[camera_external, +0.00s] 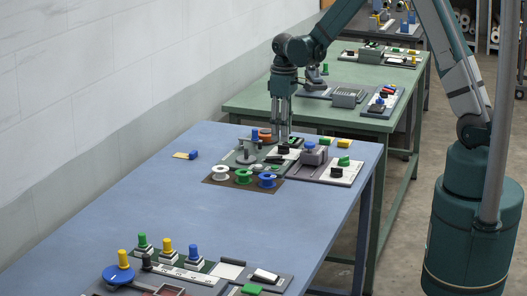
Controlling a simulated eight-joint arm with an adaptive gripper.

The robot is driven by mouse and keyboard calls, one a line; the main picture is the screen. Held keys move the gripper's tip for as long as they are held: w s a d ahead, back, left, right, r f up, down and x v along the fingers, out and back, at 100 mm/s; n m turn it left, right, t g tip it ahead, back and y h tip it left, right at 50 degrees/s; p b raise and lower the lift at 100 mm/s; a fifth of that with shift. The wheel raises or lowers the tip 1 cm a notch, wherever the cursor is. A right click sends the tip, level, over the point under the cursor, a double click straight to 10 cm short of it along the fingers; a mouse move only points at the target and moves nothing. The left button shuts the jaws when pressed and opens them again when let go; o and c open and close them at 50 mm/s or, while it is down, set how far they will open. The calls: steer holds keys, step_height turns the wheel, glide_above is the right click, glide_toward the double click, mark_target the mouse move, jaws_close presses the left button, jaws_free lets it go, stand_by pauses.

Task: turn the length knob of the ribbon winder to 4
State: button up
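A machine with small spools in front, which looks like the ribbon winder, stands on the blue table. Its grey base (238,158) carries a grey post. A black knob (283,150) sits on a white plate, close under my gripper (281,138). Another black knob (337,172) sits on a white panel (352,171) at the right, with a green knob (344,160) behind it. Which knob is the length knob, and the scale numbers, are too small to tell. My gripper points straight down; its fingertips are partly lost among the parts, and contact cannot be told.
White (220,173), green (243,176) and blue (267,180) spools stand on a brown mat. Another control station with a blue disc (118,274) is at the near edge. The blue table (190,213) is clear between. A green table (250,101) stands behind.

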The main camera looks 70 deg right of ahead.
mark_target(284, 149)
steer(key=shift+f, duration=2.45)
steer(key=c, duration=0.9)
